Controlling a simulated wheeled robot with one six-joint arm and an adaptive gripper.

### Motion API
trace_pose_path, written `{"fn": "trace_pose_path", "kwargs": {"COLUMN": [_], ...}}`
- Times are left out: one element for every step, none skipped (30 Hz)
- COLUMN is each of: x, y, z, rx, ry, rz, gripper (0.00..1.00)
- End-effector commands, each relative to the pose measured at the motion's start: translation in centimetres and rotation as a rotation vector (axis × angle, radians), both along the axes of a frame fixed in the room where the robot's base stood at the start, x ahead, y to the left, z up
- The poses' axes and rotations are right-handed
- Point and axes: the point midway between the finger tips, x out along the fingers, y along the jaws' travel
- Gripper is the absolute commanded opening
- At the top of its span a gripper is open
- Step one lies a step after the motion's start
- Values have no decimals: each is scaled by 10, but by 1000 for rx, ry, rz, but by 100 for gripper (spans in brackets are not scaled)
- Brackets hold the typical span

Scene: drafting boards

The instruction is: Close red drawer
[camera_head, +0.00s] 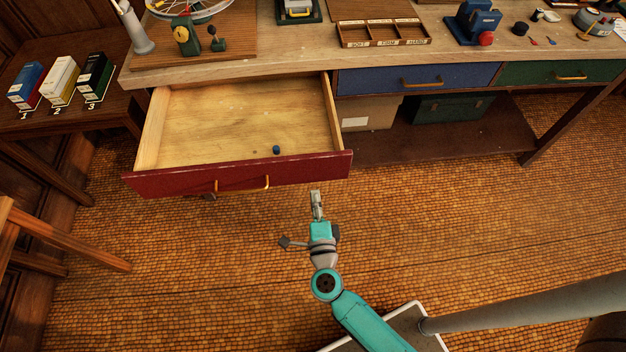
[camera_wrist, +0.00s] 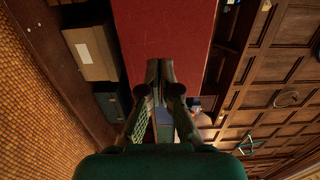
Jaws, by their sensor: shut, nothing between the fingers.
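The red drawer (camera_head: 300,171) is pulled far out of the workbench in the head view. Its wooden inside shows, with a small dark blue ball (camera_head: 276,150) near the front. A brass handle (camera_head: 243,184) sits on its front. My gripper (camera_head: 316,194) is shut and empty, in front of the drawer and right of the handle. In the wrist view the fingertips (camera_wrist: 165,66) point at the red front (camera_wrist: 165,30); I cannot tell whether they touch it.
A blue drawer (camera_head: 440,76) and a green drawer (camera_head: 530,72) are closed to the right. A cardboard box (camera_head: 370,113) and a dark green case (camera_head: 450,107) stand on the lower shelf. A side table (camera_head: 60,122) is at left.

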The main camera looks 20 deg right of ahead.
Motion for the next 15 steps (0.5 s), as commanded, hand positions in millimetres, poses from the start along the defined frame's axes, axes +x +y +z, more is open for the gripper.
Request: {"fn": "trace_pose_path", "kwargs": {"x": [10, 15, 21, 25, 29, 34, 37, 40, 44, 46, 48, 50, 51, 51, 52], "y": [-4, -6, -8, -9, -10, -12, -13, -14, -15, -15, -16, -16, -17, -17, -17], "z": [1, 1, 1, 1, 1, 1, 1, 1, 1, 1, 0, 0, 0, 0, 0], "rx": [1, 1, 1, 0, 0, -1, -1, -1, -1, 0, 0, 0, 0, 0, 0], "ry": [-3, -3, -3, -2, -2, -2, -2, -2, -2, -1, -1, -1, -1, -1, 0], "rz": [-5, -4, -4, -3, -3, -3, -2, -2, -2, -2, -1, -1, 0, 0, 0], "gripper": [0, 0, 0, 0, 0, 0, 0, 0, 0, 0, 0, 0, 0, 0, 0]}}
